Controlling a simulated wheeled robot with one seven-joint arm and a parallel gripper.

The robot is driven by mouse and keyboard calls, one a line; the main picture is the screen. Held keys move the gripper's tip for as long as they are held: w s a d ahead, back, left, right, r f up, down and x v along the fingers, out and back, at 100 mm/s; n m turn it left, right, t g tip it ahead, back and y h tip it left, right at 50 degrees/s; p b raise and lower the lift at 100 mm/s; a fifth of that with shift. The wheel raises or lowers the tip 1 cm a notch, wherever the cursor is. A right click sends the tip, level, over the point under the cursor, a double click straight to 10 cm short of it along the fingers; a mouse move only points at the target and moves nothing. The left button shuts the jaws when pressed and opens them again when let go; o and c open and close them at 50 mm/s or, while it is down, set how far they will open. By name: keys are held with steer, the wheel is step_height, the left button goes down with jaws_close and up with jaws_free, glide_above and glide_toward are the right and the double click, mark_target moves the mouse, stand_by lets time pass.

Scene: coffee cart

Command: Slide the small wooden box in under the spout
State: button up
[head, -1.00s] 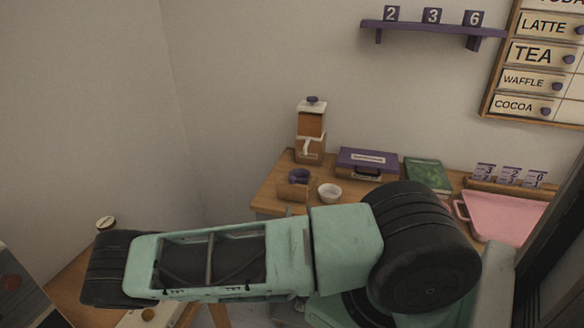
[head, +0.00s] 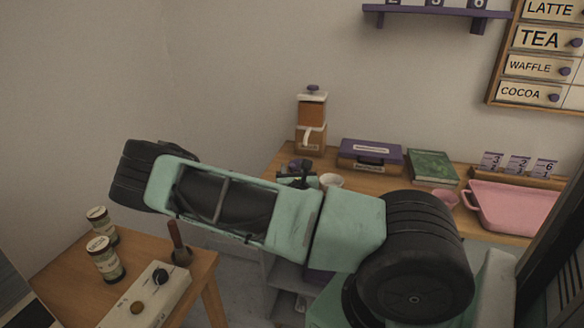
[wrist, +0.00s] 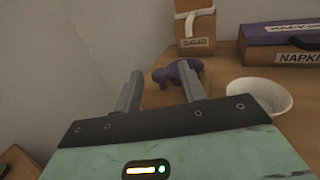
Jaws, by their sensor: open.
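A wooden dispenser (head: 311,112) stands at the back of the counter, with a white lid and purple knob. Its white spout (wrist: 194,17) hangs above a front marked SUGAR. A purple rounded piece (wrist: 178,74) shows between and beyond my fingers. The wood-coloured patch (wrist: 160,98) below it seems to be the small wooden box, but its outline is hard to tell from the counter. My gripper (wrist: 160,76) is open, its fingers pointing toward the purple piece, short of the dispenser. In the head view my gripper hides most of that spot.
A white bowl (wrist: 259,96) stands close to the right of my fingers. A purple-lidded napkin box (head: 370,153), a green book (head: 432,167) and a pink tray (head: 515,207) are farther right. Jars (head: 105,259) stand on a separate left table (head: 60,285).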

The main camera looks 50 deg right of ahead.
steer(key=shift+x, duration=1.35)
jaws_close()
steer(key=w+d, duration=0.1)
steer(key=d, duration=0.1)
steer(key=w+d, duration=0.1)
steer(key=d, duration=0.1)
steer(key=w+d+b, duration=0.1)
steer(key=d, duration=0.2)
steer(key=shift+f, duration=0.1)
steer(key=shift+d, duration=0.25)
steer(key=shift+w, duration=0.1)
jaws_free()
steer(key=shift+d, duration=0.15)
